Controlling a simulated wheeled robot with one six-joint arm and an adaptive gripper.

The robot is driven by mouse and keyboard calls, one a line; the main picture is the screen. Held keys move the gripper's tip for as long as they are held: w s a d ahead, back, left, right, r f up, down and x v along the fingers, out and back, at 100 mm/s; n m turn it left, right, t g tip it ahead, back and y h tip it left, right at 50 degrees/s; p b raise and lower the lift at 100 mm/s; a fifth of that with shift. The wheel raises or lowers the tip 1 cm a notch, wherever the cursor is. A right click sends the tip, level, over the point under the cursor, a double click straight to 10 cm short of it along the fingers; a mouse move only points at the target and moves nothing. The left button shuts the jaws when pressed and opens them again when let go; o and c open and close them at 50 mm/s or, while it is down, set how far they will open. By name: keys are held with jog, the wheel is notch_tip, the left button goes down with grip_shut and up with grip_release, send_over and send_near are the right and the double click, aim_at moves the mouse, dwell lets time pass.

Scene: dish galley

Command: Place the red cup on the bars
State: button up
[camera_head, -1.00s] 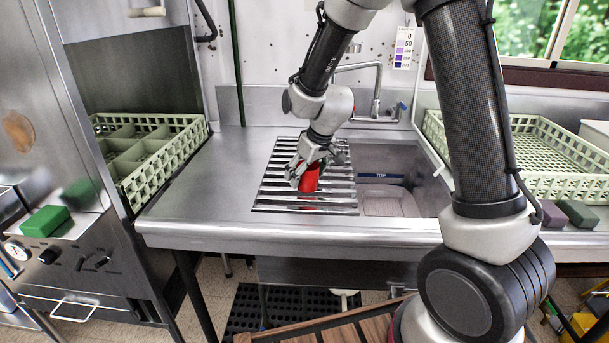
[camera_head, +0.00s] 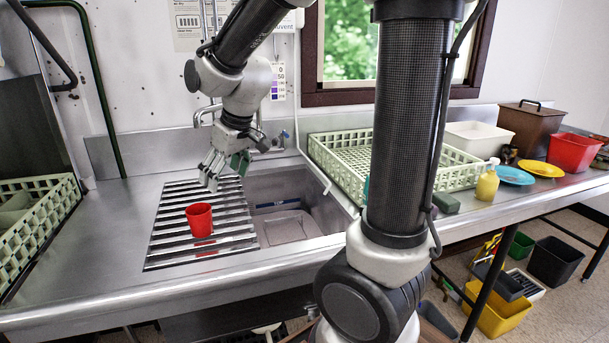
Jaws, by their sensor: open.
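The red cup (camera_head: 200,220) stands upright on the metal bars (camera_head: 164,249) of the draining rack set in the counter, left of the sink. A red reflection shows on the bars just below it. My gripper (camera_head: 226,172) is open and empty, above and a little right of the cup, apart from it. The cup is fully in view, and its top rim faces the camera.
The sink basin (camera_head: 322,222) opens right of the bars. A pale green dish rack (camera_head: 345,178) stands on the right counter, another (camera_head: 66,204) at far left. Farther right are a yellow bottle (camera_head: 487,184), plates and a red tub (camera_head: 572,152). Counter left of the bars is bare.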

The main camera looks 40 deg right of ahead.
jog(key=s+d+r+m, duration=0.1)
jog(key=s+d, duration=0.2)
jog(key=s, duration=0.4)
jog(key=s+d+r+m+h, duration=0.1)
jog(key=s+d+r+m, duration=0.1)
jog(key=s+d, duration=0.2)
jog(key=s+d+r+m, duration=0.1)
jog(key=s+d, duration=0.3)
jog(key=s, duration=0.6)
jog(key=shift+s+r+h, duration=0.25)
jog(key=shift+r+h, duration=0.15)
jog(key=shift+r, duration=0.05)
